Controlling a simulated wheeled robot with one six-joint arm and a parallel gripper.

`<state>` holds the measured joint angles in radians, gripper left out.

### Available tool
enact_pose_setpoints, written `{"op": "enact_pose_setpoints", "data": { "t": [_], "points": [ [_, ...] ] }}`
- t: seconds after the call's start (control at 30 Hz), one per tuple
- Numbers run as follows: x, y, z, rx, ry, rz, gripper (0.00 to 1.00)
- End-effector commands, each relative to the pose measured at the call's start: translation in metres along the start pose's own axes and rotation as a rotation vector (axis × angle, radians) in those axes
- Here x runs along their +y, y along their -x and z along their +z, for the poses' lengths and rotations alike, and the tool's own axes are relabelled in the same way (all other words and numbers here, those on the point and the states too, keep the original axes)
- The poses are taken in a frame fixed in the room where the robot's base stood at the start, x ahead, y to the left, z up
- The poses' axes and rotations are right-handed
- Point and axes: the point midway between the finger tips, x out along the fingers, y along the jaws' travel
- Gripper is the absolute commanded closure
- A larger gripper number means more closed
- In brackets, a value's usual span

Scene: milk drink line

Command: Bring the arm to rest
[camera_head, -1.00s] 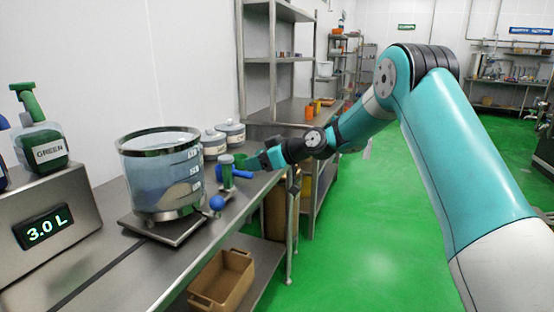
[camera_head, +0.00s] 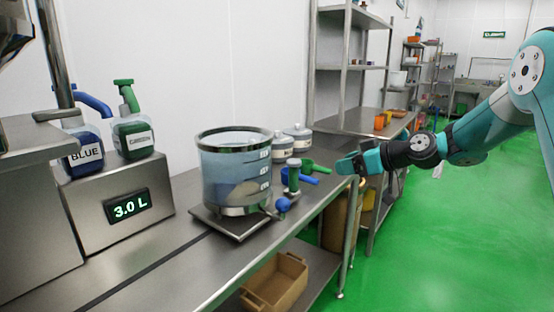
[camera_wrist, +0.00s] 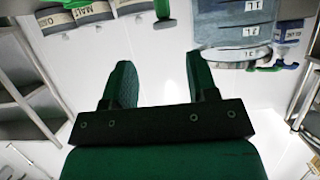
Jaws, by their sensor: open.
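My gripper (camera_head: 350,166) is at the end of my teal arm, off to the right of the large clear vessel and close to the bench's edge. In the wrist view my gripper (camera_wrist: 160,88) shows two green fingers set apart with nothing between them. The clear vessel (camera_head: 236,180) with a metal rim stands on a flat metal plate on the bench. A green-handled tool and blue and green scoops (camera_head: 300,176) stand between the vessel and my gripper. In the wrist view the vessel (camera_wrist: 232,28) appears at upper right.
The steel bench (camera_head: 190,262) runs along the wall. Two lidded jars (camera_head: 298,138) stand behind the vessel. Blue (camera_head: 84,148) and green (camera_head: 134,136) jugs sit on a box with a display reading 3.0 L (camera_head: 128,206). A brown crate (camera_head: 275,282) lies below. Green floor is free at right.

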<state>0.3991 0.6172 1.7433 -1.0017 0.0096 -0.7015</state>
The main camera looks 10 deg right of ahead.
Motion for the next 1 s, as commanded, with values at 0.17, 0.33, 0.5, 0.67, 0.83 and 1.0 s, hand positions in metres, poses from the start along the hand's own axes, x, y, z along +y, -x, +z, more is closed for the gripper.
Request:
{"op": "enact_pose_setpoints", "data": {
  "t": [0.17,0.33,0.5,0.67,0.83,1.0],
  "points": [
    [-0.066,0.004,-0.035,-0.11,-0.035,-0.083,0.47],
    [-0.193,0.039,-0.061,-0.368,-0.118,-0.193,0.47],
    [-0.301,0.109,-0.052,-0.647,-0.196,-0.224,0.47],
    [-0.357,0.17,-0.028,-0.837,-0.246,-0.194,0.47],
    [-0.376,0.2,-0.011,-0.924,-0.27,-0.165,0.47],
    [-0.377,0.202,-0.008,-0.935,-0.276,-0.161,0.47]
  ]
}}
